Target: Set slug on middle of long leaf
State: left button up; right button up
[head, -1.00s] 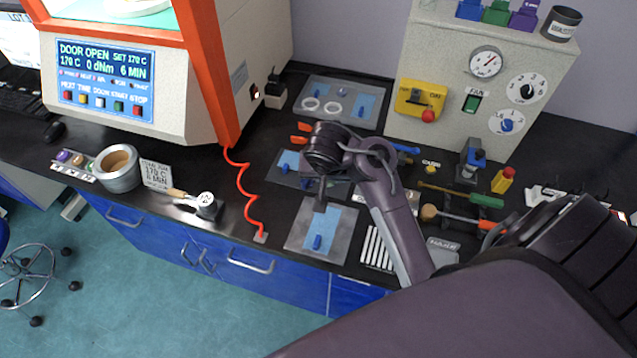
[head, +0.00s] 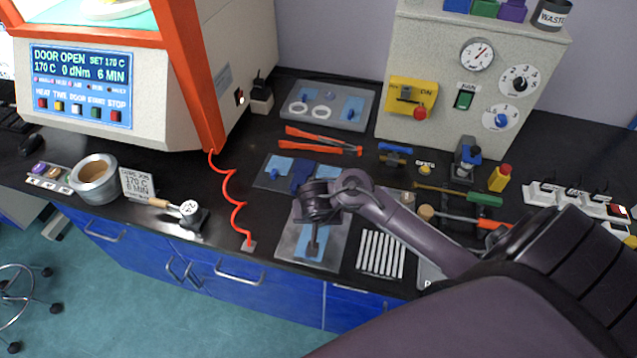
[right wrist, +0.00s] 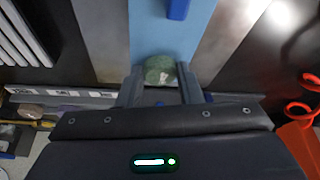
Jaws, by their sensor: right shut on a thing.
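My right gripper (head: 313,248) is over the front metal plate (head: 335,255). In the right wrist view its two fingers (right wrist: 160,84) are shut on a mottled grey-green slug (right wrist: 159,69). A long light-blue leaf (right wrist: 168,40) lies along the middle of that plate, and the slug appears over it. I cannot tell whether the slug touches the leaf. A small dark-blue piece (right wrist: 178,9) lies on the leaf, ahead of the slug. In the head view my gripper and wrist hide the slug and much of the leaf. My left gripper is not in view.
Behind is a dark plate with blue sheets (head: 280,170), then orange-handled tweezers (head: 320,142) and a grey tray with white rings (head: 325,118). A striped white rack (head: 381,254) is just right of the front plate. A coiled red cord (head: 232,190) hangs to the left.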

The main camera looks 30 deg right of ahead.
jog(key=o, duration=0.6)
jog(key=shift+c, duration=0.2)
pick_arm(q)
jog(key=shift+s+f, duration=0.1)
pick_arm(e)
jog(key=o, duration=0.4)
jog(key=shift+r, duration=0.3)
pick_arm(q)
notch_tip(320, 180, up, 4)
jog(key=p, duration=0.3)
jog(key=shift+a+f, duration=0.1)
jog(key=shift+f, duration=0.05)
pick_arm(e)
jog(key=v, duration=1.1)
jog(key=shift+s+a+r, duration=0.15)
jog(key=shift+a+r, duration=0.05)
jog(key=shift+r, duration=0.05)
